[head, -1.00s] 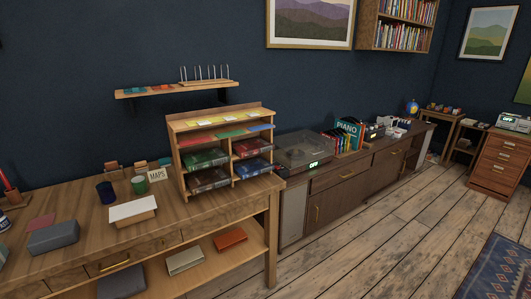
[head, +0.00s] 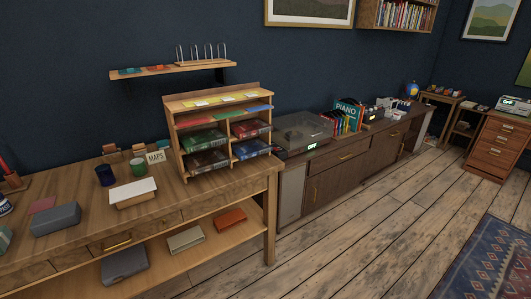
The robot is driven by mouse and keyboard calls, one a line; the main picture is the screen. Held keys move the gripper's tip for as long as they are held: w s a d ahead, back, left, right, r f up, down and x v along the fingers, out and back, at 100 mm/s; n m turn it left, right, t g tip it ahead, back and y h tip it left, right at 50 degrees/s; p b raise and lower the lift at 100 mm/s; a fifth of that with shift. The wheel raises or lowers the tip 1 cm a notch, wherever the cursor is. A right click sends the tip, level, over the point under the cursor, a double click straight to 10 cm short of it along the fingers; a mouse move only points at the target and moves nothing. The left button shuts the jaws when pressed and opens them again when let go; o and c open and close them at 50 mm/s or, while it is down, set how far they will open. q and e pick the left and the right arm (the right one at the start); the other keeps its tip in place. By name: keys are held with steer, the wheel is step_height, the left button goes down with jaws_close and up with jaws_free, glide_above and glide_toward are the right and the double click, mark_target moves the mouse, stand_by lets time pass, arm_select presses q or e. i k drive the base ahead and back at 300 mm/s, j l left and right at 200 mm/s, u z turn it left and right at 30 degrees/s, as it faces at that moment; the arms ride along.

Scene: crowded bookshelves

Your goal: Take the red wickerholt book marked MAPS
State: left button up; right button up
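A wooden cubby organizer (head: 227,144) stands on the desk, left of centre in the head view. A dark red book or box (head: 251,129) lies flat in its upper right compartment. A green one (head: 204,140) is at upper left, a brown one (head: 207,160) at lower left and a blue one (head: 252,149) at lower right. A small card reading MAPS (head: 156,157) stands on the desk left of the organizer. Lettering on the red item is too small to read. Neither of my grippers is in view.
The desk (head: 85,225) also holds a white-topped box (head: 133,192), a green cup (head: 138,168), a dark blue cup (head: 105,175) and a grey case (head: 56,219). An orange-red box (head: 231,219) lies on its lower shelf. A record player (head: 302,133) stands right. Wood floor (head: 340,240) is open in front.

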mark_target(242, 131)
steer(key=i+l+z, duration=0.2)
steer(key=i, duration=0.25)
steer(key=i+l+z, duration=0.2)
steer(key=i, duration=0.2)
steer(key=i+l+z, duration=0.2)
steer(key=i, duration=0.25)
steer(key=j, duration=0.1)
